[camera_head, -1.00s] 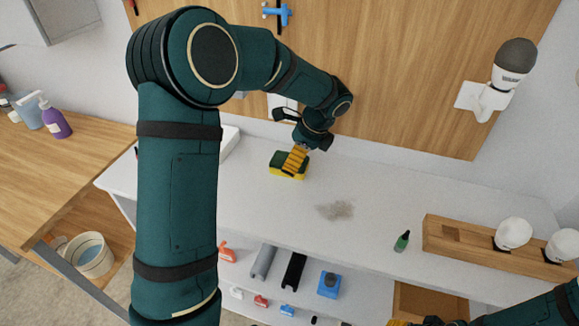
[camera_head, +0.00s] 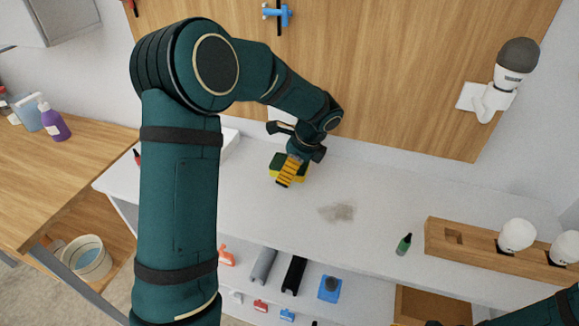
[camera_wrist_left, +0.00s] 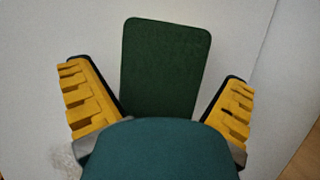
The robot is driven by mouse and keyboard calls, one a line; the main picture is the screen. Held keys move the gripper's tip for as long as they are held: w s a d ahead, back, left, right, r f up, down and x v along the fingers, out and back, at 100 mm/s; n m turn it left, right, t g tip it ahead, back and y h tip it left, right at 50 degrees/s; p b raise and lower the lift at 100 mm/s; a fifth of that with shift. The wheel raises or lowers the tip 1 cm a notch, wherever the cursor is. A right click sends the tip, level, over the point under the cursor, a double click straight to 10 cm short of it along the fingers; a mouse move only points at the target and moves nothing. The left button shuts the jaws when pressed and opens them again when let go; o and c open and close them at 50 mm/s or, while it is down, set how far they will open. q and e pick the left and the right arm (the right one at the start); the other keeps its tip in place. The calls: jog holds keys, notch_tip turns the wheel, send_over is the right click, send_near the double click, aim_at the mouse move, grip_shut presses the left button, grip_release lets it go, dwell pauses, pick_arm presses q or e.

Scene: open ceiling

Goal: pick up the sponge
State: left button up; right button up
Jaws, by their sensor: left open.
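The sponge (camera_head: 276,164) has a dark green top and yellow sides and lies on the white counter, partly hidden behind my left gripper in the head view. Its green face (camera_wrist_left: 165,62) fills the upper middle of the left wrist view. My left gripper (camera_head: 287,180) is over the sponge with its yellow-padded fingers pointing down. In the left wrist view, the fingers (camera_wrist_left: 160,100) are wide apart, one on each side of the sponge's near part. I cannot tell whether they touch it. My right gripper is outside the head view; only a piece of my right arm shows at the lower right.
A grey smudge (camera_head: 338,212) marks the white counter (camera_head: 300,222). A small green bottle (camera_head: 404,244) and a wooden holder (camera_head: 470,248) with white bulb-like items stand to the right. The wooden wall panel (camera_head: 400,90) rises behind. The counter's middle is clear.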

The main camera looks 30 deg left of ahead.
pick_arm(q)
jog(key=c, duration=0.6)
jog(key=shift+c, duration=0.3)
jog(key=shift+r, duration=0.15)
notch_tip(320, 180, up, 8)
jog(key=p, duration=0.2)
jog(key=shift+s+f+p, duration=0.15)
jog(key=shift+f+p, duration=0.05)
jog(key=shift+p, duration=0.1)
jog(key=s+d, duration=0.1)
jog(key=s, duration=0.5)
jog(key=s+d, duration=0.2)
jog(key=s, duration=0.4)
jog(key=s+d+p, duration=0.1)
jog(key=s, duration=0.6)
jog(key=shift+s+d+f, duration=0.1)
jog(key=shift+d+f, duration=0.15)
jog(key=shift+d, duration=0.1)
jog(key=c, duration=0.4)
